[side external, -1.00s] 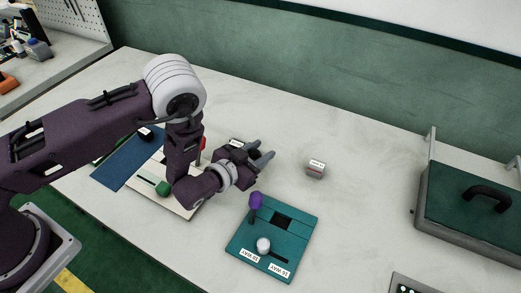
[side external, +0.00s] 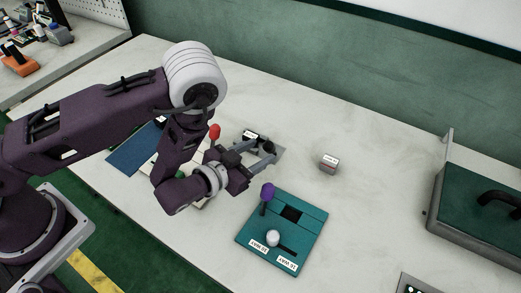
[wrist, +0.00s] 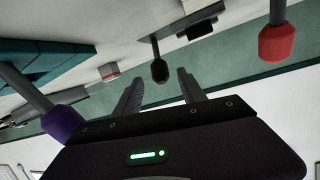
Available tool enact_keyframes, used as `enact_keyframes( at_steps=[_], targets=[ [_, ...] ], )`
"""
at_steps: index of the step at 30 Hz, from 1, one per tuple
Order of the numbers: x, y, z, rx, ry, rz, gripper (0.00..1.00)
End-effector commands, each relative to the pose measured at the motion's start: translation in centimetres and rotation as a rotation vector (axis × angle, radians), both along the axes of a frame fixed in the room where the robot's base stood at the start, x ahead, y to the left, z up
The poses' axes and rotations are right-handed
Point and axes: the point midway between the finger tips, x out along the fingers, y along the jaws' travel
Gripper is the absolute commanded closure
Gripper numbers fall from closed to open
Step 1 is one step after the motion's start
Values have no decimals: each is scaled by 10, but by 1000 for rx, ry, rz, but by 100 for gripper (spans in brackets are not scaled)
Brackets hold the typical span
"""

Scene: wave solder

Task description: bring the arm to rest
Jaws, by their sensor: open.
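My gripper (side external: 265,154) is open and empty, held above the white table (side external: 370,220). In the side view it is between the red-knobbed lever (side external: 215,132) and the teal panel (side external: 255,232). In the wrist view its two fingers (wrist: 161,76) are spread apart with nothing between them. A black knob (wrist: 160,70) shows beyond the fingertips, and I cannot tell how far off it is. My arm hides much of the pale panel behind it.
The teal panel carries a purple knob (side external: 268,192) and a white knob (side external: 273,238). A small grey box (side external: 329,162) stands to its upper right. A blue mat (side external: 130,158) lies left. A green-lidded case (side external: 480,205) is at right. The table between box and case is clear.

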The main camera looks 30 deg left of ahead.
Motion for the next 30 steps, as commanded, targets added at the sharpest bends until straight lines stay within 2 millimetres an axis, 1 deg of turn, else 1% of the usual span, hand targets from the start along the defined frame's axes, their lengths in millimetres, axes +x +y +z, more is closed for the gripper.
enact_keyframes(
  at_steps=[5,6,8,9,11,13,14,15,17,18,20,21,23,24,26,27,30],
  targets=[
    [0,0,0,-1,0,0,52],
    [2,0,3,-8,-1,6,52],
    [11,-2,14,-41,-2,33,52],
    [21,-3,28,-80,-1,66,52],
    [32,4,48,-108,50,110,52],
    [42,15,83,-152,133,162,52],
    [43,21,99,-171,175,181,52],
    [41,28,121,-193,229,197,52],
    [31,40,153,-217,306,211,52],
    [20,48,174,-228,353,213,52],
    [-3,61,204,-234,419,210,52],
    [-23,70,223,-231,462,207,52],
    [-58,84,247,-215,519,201,52],
    [-84,94,259,-200,557,200,52],
    [-126,108,274,-168,608,202,52],
    [-154,116,279,-145,640,208,52],
    [-213,133,284,-93,705,231,52]
  ],
)
